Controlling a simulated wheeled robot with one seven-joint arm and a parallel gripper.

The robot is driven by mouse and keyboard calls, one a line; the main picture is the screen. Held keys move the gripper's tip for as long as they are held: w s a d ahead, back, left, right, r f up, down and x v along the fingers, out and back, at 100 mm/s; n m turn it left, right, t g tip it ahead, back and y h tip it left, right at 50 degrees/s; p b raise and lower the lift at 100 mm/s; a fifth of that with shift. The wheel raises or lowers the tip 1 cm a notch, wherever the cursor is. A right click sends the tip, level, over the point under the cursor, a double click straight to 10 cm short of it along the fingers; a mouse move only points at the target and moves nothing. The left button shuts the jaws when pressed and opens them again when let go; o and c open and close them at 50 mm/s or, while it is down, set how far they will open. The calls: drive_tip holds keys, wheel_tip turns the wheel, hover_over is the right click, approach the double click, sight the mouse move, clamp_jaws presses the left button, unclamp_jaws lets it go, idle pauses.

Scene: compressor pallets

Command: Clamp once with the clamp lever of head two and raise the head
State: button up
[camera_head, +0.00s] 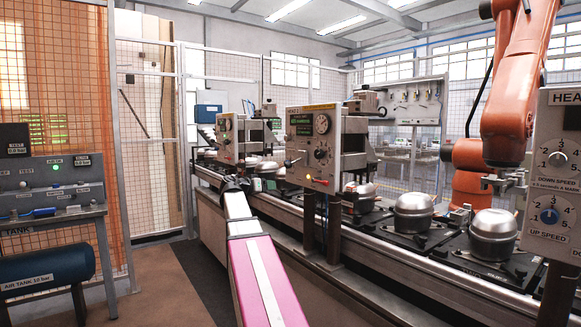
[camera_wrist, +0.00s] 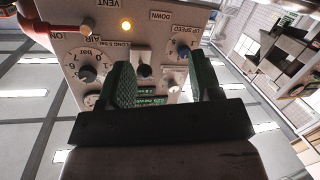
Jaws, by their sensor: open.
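The middle head's grey control box (camera_head: 313,148) stands over the pallet line in the head view. My gripper (camera_head: 262,185) is at the lower left of this box, small in this view. In the wrist view a panel (camera_wrist: 185,22) appears upside down, with dials and an amber lamp. My gripper (camera_wrist: 160,82) is open and empty; a black knob (camera_wrist: 145,70) shows between its fingers. Contact cannot be told.
Another head box (camera_head: 228,138) stands farther back, and a third panel (camera_head: 560,185) is close at right. Silver compressors (camera_head: 413,214) sit on pallets along the line. A bench with an air tank (camera_head: 45,275) is at left. The floor between is clear.

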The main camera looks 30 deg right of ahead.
drive_tip(key=m+h, duration=0.2)
approach(291, 164)
drive_tip(key=w, duration=0.2)
drive_tip(key=shift+g, duration=0.4)
drive_tip(key=d, duration=0.3)
drive_tip(key=w+d, duration=0.1)
drive_tip(key=d, duration=0.3)
drive_tip(key=w+d, duration=0.1)
drive_tip(key=d, duration=0.2)
drive_tip(key=shift+d+f, duration=0.25)
drive_tip(key=shift+d, duration=0.1)
clamp_jaws()
